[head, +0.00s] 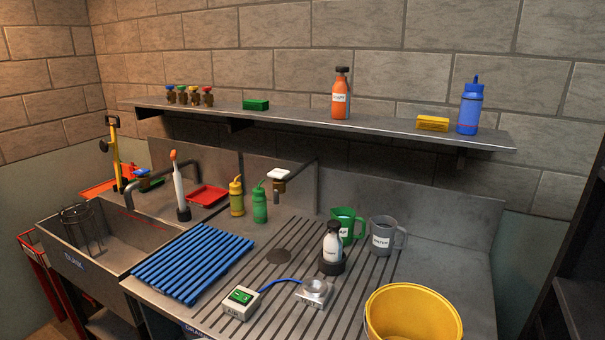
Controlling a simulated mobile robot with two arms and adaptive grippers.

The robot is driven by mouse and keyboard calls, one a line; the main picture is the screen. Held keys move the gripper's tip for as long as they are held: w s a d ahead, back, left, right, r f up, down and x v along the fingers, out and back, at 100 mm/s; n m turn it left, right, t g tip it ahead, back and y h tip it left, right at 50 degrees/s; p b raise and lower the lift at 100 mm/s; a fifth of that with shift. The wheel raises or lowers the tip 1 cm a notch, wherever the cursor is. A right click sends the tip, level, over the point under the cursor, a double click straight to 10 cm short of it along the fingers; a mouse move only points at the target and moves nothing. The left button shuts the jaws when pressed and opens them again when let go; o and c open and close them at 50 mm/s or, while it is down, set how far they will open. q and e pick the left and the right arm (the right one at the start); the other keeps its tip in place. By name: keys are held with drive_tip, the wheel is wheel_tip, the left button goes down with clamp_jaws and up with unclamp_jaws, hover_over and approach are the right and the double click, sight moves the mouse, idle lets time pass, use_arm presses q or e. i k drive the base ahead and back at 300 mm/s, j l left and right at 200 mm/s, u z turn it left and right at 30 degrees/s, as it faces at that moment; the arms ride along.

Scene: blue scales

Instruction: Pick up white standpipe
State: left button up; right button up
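The white standpipe (179,188) looks to be the slim white upright tube with an orange tip and a dark foot. It stands nearly upright on the metal worktop, at the back by the sink's right side. Nothing is holding it. A grey bent pipe passes close to its left. Neither of my grippers is in view.
A blue slatted rack (193,262) lies in front of the standpipe. A red tray (207,195), a yellow bottle (237,198) and a green bottle (260,206) are to its right. The sink basin (110,248) opens at left. A shelf (300,118) runs above.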

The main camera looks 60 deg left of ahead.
sight(178, 183)
drive_tip(key=u, duration=2.65)
drive_tip(key=i+j+u, duration=0.1)
drive_tip(key=i+j, duration=0.3)
drive_tip(key=i, duration=0.05)
